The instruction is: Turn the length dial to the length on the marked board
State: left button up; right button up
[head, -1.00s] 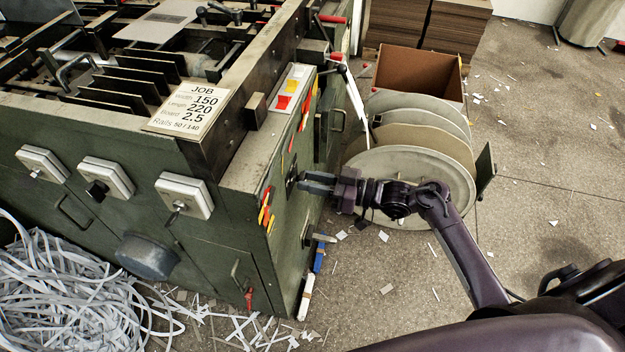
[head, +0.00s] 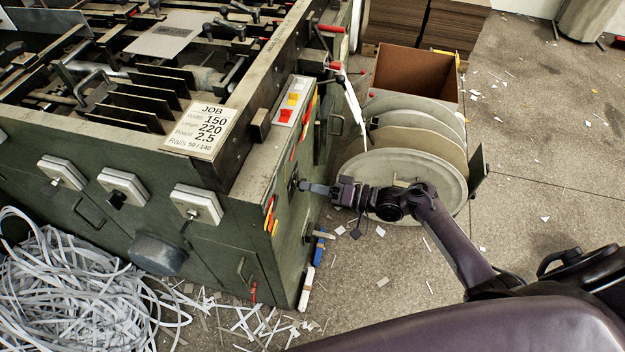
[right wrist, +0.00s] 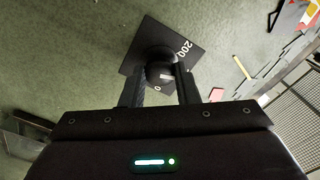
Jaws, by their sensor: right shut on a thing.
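The length dial is a round black knob (right wrist: 158,63) on a dark square plate (right wrist: 148,42) in the right wrist view. The plate shows "200" at its right and "0" below; the other markings are hidden or unreadable. A pale mark shows on the knob. In the head view the dial plate (head: 292,188) is on the end face of the green machine. My right gripper (head: 306,187) is shut on the knob, one finger on each side. The marked board is the JOB card (head: 201,128) on top of the machine; its Length line reads 220. My left gripper is out of view.
Three pale switch boxes (head: 124,186) sit on the machine's front panel. Coloured buttons (head: 285,115) are on its top edge. Discs (head: 400,172) and an open brown box (head: 416,74) stand right of the machine. Paper strips (head: 70,290) and scraps litter the floor.

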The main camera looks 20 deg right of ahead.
jog(key=shift+m+p, duration=0.95)
jog(key=shift+m, duration=0.95)
jog(key=o, duration=1)
jog(key=v, duration=0.7)
jog(key=shift+s+d+b, duration=0.2)
jog(key=shift+d+b, duration=0.15)
